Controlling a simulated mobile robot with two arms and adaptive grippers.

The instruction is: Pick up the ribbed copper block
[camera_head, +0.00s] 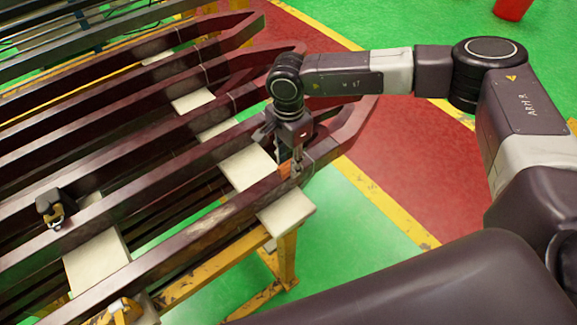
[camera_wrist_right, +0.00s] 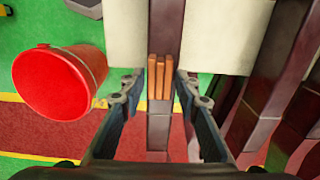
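The ribbed copper block (camera_wrist_right: 159,78) shows in the right wrist view as several narrow orange-brown ridges side by side, on top of a dark bar (camera_wrist_right: 159,128). My right gripper (camera_wrist_right: 158,88) is open, with one finger on each side of the block and a visible gap to it on both sides. In the head view, my right gripper (camera_head: 287,165) points down over the nearest dark bar (camera_head: 215,222) close to its right end. My left gripper is not in view.
Several long dark bars lie side by side with pale spacer boards (camera_head: 287,213) on a yellow stand (camera_head: 287,258). A small dark clamp-like part with brass (camera_head: 52,208) sits on the bars at left. A red bucket (camera_wrist_right: 58,82) stands on the floor.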

